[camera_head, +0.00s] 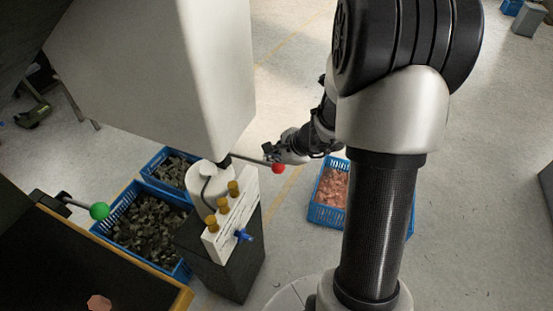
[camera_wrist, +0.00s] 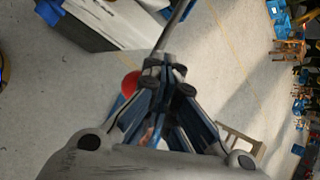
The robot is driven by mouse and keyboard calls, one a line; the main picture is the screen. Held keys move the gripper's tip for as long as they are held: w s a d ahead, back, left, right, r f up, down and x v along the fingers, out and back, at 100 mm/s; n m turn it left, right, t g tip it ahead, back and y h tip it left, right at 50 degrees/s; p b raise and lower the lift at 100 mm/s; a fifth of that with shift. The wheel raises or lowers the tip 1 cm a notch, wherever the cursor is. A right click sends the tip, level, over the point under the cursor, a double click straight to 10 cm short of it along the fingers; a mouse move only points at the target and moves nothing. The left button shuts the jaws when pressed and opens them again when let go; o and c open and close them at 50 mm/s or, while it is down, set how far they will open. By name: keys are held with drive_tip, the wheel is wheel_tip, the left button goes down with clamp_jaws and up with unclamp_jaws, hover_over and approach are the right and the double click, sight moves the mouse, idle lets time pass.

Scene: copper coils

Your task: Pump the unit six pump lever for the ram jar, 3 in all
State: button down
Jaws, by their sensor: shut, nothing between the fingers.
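A lever with a red ball knob (camera_head: 278,168) sticks out to the right from the small white unit under the large pale cabinet. My gripper (camera_head: 270,151) is right by the knob, just above it in the picture. In the wrist view the fingers (camera_wrist: 167,80) are shut and hold nothing. The red knob (camera_wrist: 130,83) shows to their left, partly hidden by a finger, and the dark rod (camera_wrist: 175,25) runs up from the fingertips. I cannot tell whether the fingers touch the lever. No ram jar is clearly identifiable; a white rounded vessel (camera_head: 205,180) stands behind the brass fittings.
A white panel with brass fittings (camera_head: 222,204) and a blue valve handle (camera_head: 242,235) is on a dark pedestal (camera_head: 232,275). A green-knobbed lever (camera_head: 99,211) is at left. Blue crates hold dark scrap (camera_head: 150,225) and copper pieces (camera_head: 333,187). The floor at right is mostly clear.

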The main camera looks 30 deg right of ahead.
sight(277, 166)
drive_tip(key=shift+s+d+f+b, duration=0.1)
drive_tip(key=shift+s+f+b, duration=0.05)
drive_tip(key=shift+f+b, duration=1.05)
drive_tip(key=shift+s+d+f+b, duration=0.1)
drive_tip(key=shift+s+f+b, duration=0.05)
drive_tip(key=shift+f+b, duration=1.05)
idle(1.8)
drive_tip(key=shift+r, duration=0.2)
drive_tip(key=shift+w+a+r+p, duration=0.1)
drive_tip(key=shift+w+r+p, duration=0.05)
drive_tip(key=shift+r+p, duration=0.95)
drive_tip(key=shift+w+a+r+p, duration=0.15)
drive_tip(key=shift+r+p, duration=0.65)
drive_tip(key=shift+r, duration=0.45)
drive_tip(key=shift+w+a+r+p, duration=0.1)
drive_tip(key=shift+w+r+p, duration=0.05)
drive_tip(key=shift+r+p, duration=0.95)
drive_tip(key=shift+r, duration=0.1)
drive_tip(key=shift+w+a+r+p, duration=0.1)
drive_tip(key=shift+w+r+p, duration=0.05)
drive_tip(key=shift+r+p, duration=0.95)
drive_tip(key=shift+w+a+r+p, duration=0.15)
drive_tip(key=shift+r+p, duration=0.65)
drive_tip(key=shift+r, duration=0.6)
